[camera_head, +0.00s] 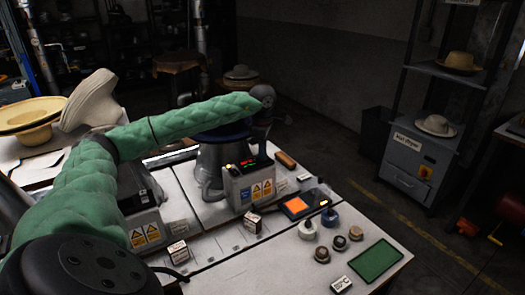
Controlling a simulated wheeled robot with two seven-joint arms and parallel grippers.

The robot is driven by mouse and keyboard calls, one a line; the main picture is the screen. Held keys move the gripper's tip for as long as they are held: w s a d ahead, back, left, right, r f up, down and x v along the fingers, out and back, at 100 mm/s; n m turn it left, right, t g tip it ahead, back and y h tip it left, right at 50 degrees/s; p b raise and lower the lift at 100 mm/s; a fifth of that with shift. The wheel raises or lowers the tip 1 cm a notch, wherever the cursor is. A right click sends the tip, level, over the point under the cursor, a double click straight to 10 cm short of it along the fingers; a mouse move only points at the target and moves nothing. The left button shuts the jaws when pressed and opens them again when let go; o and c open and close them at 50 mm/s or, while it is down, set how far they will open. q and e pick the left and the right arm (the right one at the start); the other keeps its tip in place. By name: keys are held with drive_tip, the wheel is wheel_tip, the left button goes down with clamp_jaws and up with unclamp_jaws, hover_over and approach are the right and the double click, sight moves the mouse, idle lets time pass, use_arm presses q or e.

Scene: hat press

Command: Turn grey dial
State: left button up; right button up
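My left arm reaches in from the left in a green quilted sleeve. Its dark wrist and gripper (262,140) hang over the back of a grey control box (250,185) with small lit red and green displays and warning labels. The fingers are small and dark, so I cannot tell whether they are open or shut, or whether they touch the box. I cannot make out a grey dial for certain; part of the box's top is dark. My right gripper is not in view.
A hat press (212,165) stands behind the box, partly under my sleeve. A shelf with hats (436,125) stands at right.

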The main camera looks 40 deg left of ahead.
use_arm(q)
drive_tip(key=o, duration=0.4)
drive_tip(key=shift+o, duration=0.2)
drive_tip(key=shift+r, duration=0.1)
